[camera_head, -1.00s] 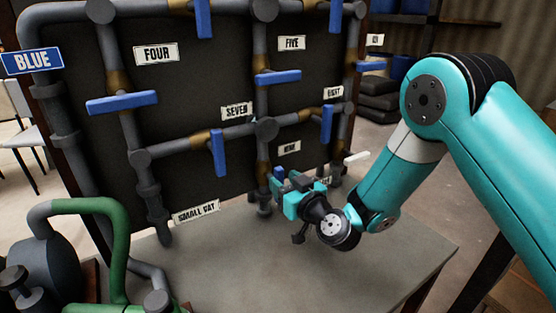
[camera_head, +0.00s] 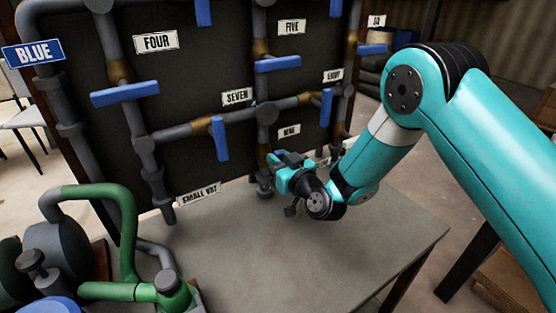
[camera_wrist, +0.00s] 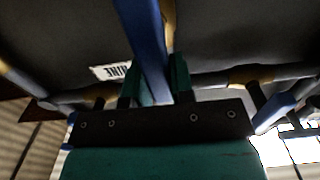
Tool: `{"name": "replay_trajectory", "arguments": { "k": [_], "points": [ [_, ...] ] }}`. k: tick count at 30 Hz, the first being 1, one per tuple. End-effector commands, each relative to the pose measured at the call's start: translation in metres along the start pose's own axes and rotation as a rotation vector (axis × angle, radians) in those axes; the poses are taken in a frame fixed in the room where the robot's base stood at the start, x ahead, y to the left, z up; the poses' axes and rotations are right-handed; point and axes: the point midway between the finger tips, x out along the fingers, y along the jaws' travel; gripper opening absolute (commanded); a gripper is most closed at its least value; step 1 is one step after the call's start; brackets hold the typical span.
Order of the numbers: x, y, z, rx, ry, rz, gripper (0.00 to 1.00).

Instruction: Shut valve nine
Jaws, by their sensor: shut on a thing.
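The white label reading NINE (camera_head: 289,131) is on the dark panel, low and right of its middle in the head view. It also shows upside down in the wrist view (camera_wrist: 110,71). My gripper (camera_head: 273,160) is just below and left of this label, at the lower pipe. In the wrist view my gripper (camera_wrist: 155,88) is shut on a blue valve handle (camera_wrist: 148,38), which runs from the top edge down between the fingers. A brass-coloured pipe section (camera_wrist: 169,22) shows close beside it. In the head view my gripper hides most of this handle.
Other blue handles stick out near the labels FOUR (camera_head: 155,42), FIVE (camera_head: 291,27), SEVEN (camera_head: 237,97) and EIGHT (camera_head: 333,75). A grey table (camera_head: 290,250) lies below the panel, mostly bare. A green pipe (camera_head: 126,230) and pump parts stand at front left.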

Motion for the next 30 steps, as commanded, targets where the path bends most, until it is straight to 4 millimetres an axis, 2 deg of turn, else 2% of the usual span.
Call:
{"name": "replay_trajectory", "arguments": {
  "k": [11,30],
  "points": [
    [0.0,0.002,0.001,0.101,-0.001,-0.001,0.0],
    [0.0,0.015,0.006,0.671,-0.001,-0.001,0.0]
  ]
}}
